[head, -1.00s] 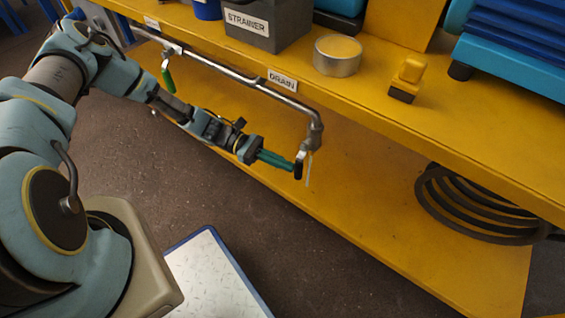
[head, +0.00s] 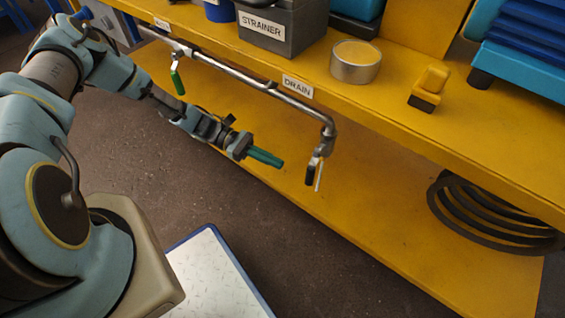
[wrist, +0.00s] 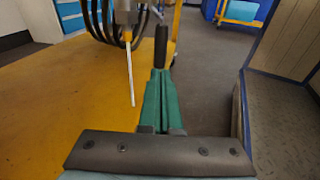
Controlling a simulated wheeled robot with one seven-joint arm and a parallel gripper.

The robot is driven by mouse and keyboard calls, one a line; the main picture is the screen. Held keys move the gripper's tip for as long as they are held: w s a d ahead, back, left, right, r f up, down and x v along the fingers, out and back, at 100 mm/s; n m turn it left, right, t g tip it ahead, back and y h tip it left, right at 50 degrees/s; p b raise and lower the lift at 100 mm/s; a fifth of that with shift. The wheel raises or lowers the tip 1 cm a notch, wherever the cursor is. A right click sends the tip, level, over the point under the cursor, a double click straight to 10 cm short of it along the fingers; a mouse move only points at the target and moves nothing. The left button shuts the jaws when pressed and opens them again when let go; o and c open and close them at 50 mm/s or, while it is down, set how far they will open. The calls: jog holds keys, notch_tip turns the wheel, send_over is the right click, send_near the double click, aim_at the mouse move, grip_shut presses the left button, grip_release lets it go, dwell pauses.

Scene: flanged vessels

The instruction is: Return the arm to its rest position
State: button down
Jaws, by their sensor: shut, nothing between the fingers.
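My gripper (head: 281,163) has green fingers that are closed together with nothing between them. In the head view it is in front of the yellow bench, left of the drain valve's black handle (head: 310,174), with a gap between them. My arm reaches in from the left. In the wrist view the green fingers (wrist: 160,100) point forward toward the black handle (wrist: 161,46), which stands just beyond their tips. A thin white stream or rod (wrist: 130,75) hangs from the drain outlet, left of the fingers.
The drain pipe (head: 235,79) runs along the bench front, with a green-handled valve (head: 177,82) on it. On the yellow bench (head: 395,108) stand a grey strainer box (head: 290,40), a round tin (head: 356,62) and a yellow-black block (head: 429,88). A black coil (head: 480,225) lies below. Floor in front is open.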

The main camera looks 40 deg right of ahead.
jog(key=v, duration=0.7)
jog(key=shift+w+f, duration=0.3)
jog(key=shift+f, duration=0.15)
jog(key=shift+a, duration=0.1)
jog(key=w+a+r+m+t+y, duration=0.25)
jog(key=w+a+r+t, duration=0.2)
jog(key=a+r, duration=0.3)
jog(key=w+a+r+m+t+y, duration=0.1)
jog(key=w+a+r+t+y, duration=0.35)
jog(key=a, duration=0.45)
jog(key=s+a+r+m+t, duration=0.15)
jog(key=a+r+t, duration=0.55)
jog(key=a+r, duration=0.8)
notch_tip(320, 180, up, 28)
jog(key=m+p, duration=0.1)
jog(key=p, duration=2.5)
jog(key=shift+d+t, duration=0.3)
jog(key=shift+d, duration=0.05)
